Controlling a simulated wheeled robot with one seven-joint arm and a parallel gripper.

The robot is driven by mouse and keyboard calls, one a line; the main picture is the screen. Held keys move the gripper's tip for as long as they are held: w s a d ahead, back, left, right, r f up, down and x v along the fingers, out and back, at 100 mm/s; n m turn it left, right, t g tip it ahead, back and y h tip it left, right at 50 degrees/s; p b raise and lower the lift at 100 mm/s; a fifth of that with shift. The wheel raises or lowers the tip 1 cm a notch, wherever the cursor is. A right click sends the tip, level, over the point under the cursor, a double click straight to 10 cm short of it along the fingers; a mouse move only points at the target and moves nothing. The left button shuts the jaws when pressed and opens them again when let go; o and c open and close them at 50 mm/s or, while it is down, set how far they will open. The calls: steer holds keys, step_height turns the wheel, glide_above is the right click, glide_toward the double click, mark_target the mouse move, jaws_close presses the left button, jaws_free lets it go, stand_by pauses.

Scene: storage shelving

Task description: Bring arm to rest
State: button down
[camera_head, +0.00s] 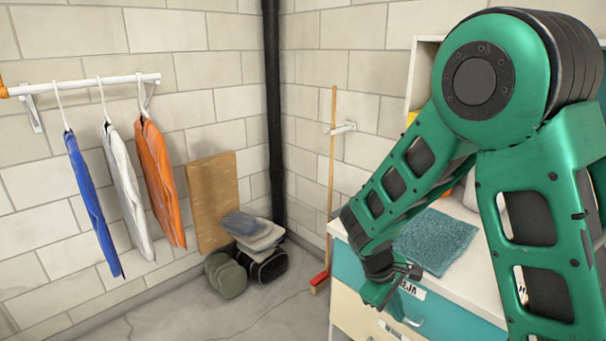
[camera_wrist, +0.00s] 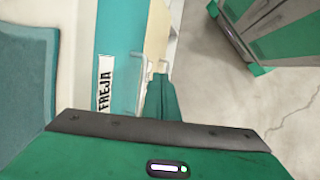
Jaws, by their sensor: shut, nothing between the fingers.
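My green arm fills the right side of the head view, folded at its elbow. My gripper (camera_head: 388,296) hangs low in front of the drawer cabinet (camera_head: 358,321), near its upper drawer. In the wrist view my gripper (camera_wrist: 162,98) shows as green fingers, shut and empty, beside the clear drawer handle. The label "FREJA" (camera_wrist: 105,84) is on the teal drawer front to the left of the fingers. I cannot tell whether the fingers touch the handle.
A teal towel (camera_head: 436,241) lies on the cabinet top. A broom (camera_head: 332,180) leans in the corner. Shirts (camera_head: 160,182) hang on a rail at left. Bags (camera_head: 226,277) and folded cloths lie by a wooden board (camera_head: 213,200). The middle floor is clear.

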steer(key=s+d+r+m+t+y, duration=0.2)
steer(key=s+d+r+m, duration=0.15)
steer(key=r, duration=0.55)
steer(key=s+d+r+m+t+y, duration=0.25)
steer(key=s+r+m, duration=0.25)
steer(key=r, duration=0.5)
steer(key=s+d+f+m+g, duration=0.1)
steer(key=s+d+m+g, duration=0.1)
steer(key=s+d, duration=0.4)
steer(key=s+d+f+m+g, duration=0.1)
steer(key=s+d+m+g, duration=0.2)
steer(key=s, duration=0.7)
steer(key=d+m, duration=0.1)
steer(key=d, duration=0.1)
steer(key=shift+s+d+f, duration=0.15)
steer(key=shift+s+d, duration=0.1)
steer(key=shift+d, duration=0.1)
steer(key=shift+m, duration=0.25)
